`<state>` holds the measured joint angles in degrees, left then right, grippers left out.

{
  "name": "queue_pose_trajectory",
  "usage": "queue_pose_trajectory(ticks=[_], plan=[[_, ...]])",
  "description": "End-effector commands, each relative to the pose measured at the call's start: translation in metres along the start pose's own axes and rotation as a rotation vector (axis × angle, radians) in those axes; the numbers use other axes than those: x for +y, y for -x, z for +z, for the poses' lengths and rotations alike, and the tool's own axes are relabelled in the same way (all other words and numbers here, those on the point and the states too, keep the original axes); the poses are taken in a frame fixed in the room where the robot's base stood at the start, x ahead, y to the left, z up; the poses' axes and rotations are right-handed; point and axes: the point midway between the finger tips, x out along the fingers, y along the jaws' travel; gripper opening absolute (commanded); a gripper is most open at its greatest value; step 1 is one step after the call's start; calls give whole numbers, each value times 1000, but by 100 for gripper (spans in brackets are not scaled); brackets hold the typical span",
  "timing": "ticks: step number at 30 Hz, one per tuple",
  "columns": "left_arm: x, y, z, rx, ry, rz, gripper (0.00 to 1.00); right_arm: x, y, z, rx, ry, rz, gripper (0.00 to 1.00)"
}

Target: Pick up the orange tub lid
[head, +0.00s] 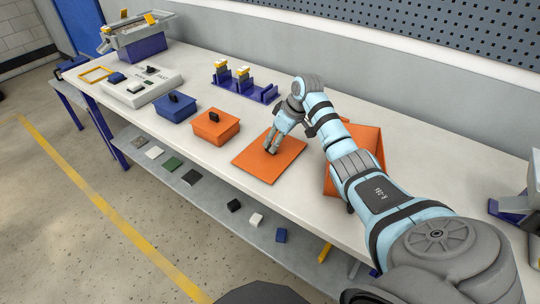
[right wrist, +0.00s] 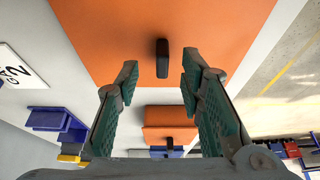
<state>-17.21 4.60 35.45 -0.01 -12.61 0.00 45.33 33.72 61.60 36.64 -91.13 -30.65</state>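The orange tub lid (head: 287,161) is a flat square plate lying on the table, with a black upright knob (right wrist: 162,58) at its middle. The lid (right wrist: 110,30) fills the top of the right wrist view. My right gripper (head: 270,148) is over the lid and points down at it. In the right wrist view the gripper (right wrist: 160,84) has its two fingers spread apart, with the knob ahead of the gap and nothing held. In the head view the fingers hide the knob. My left gripper is not in view.
A larger orange container (head: 368,138) stands right of the lid, partly behind my right arm. A small orange tub (head: 214,133) and a blue tub (head: 174,110) stand to the left. A purple rack (head: 246,90) is behind. Several small blocks lie on the lower shelf (head: 208,190).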

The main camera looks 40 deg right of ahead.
Motion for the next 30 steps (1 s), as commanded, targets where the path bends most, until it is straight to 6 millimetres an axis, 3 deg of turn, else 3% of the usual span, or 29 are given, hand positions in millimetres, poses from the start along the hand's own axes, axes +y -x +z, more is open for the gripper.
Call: queue_pose_trajectory(ticks=[4,11,18,30], plan=[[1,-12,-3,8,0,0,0,-2,-29,-4,-1,1,-2,35],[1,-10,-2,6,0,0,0,-2,-31,-5,-1,3,0,35],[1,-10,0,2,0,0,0,-2,-31,-5,-1,3,0,0],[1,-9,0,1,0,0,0,-2,-27,-7,1,4,0,0]])
